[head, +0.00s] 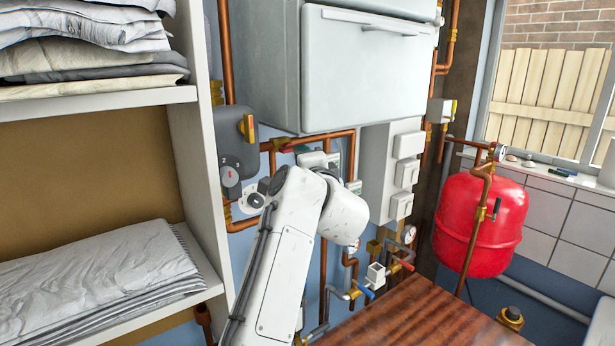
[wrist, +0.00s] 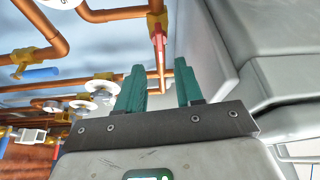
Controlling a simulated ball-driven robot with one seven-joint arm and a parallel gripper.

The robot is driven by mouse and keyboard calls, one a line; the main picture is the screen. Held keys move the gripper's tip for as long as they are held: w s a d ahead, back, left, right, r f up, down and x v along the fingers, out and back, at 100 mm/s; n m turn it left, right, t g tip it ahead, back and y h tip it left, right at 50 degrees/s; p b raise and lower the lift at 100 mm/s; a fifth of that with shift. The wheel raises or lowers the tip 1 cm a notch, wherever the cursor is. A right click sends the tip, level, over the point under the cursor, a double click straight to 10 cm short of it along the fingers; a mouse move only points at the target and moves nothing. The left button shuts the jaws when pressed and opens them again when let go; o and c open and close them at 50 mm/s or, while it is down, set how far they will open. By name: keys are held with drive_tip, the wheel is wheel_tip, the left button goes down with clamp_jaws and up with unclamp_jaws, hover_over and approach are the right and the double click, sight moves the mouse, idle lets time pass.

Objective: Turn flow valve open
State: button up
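A valve with a red lever and brass body on copper pipe (wrist: 158,40) shows in the wrist view, just beyond my fingertips. In the head view my arm hides most of the gripper. No label shows which valve is the flow valve.
A grey control box (head: 236,150) hangs left of the pipe. A white cabinet (head: 365,70) is above. Lower valves have a blue lever (head: 368,292) and a red lever (head: 404,265). A wooden top (head: 430,320), red tank (head: 480,225) and linen shelf (head: 100,98) surround the space.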

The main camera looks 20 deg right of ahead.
drive_tip(key=shift+s+a+f+b, duration=0.15)
drive_tip(key=shift+s+b, duration=0.4)
drive_tip(key=shift+s, duration=1.7)
drive_tip(key=s+d+f+n+g, duration=0.3)
drive_tip(key=s+d+f+n, duration=0.15)
drive_tip(key=f, duration=0.55)
drive_tip(key=s+d+f+n+g, duration=0.25)
drive_tip(key=s+f, duration=0.35)
drive_tip(key=f, duration=0.3)
drive_tip(key=s+d+f+n+g, duration=0.3)
drive_tip(key=s+d+f+n, duration=0.15)
drive_tip(key=f, duration=0.55)
drive_tip(key=s+a+f+n+g, duration=0.1)
drive_tip(key=s+f+g, duration=0.2)
drive_tip(key=s+f, duration=0.3)
drive_tip(key=s+a+f+n+g+b, duration=0.1)
drive_tip(key=s+f, duration=0.6)
drive_tip(key=s, duration=0.9)
drive_tip(key=s+a+f+n+g+y, duration=0.1)
drive_tip(key=s+f+n+g, duration=0.2)
drive_tip(key=s, duration=0.8)
wheel_tip(320, 180, down, 4)
drive_tip(key=shift+s+f+g+b, duration=0.15)
drive_tip(key=shift+g+b, duration=0.15)
drive_tip(key=shift+g, duration=0.75)
drive_tip(key=shift+o, duration=0.2)
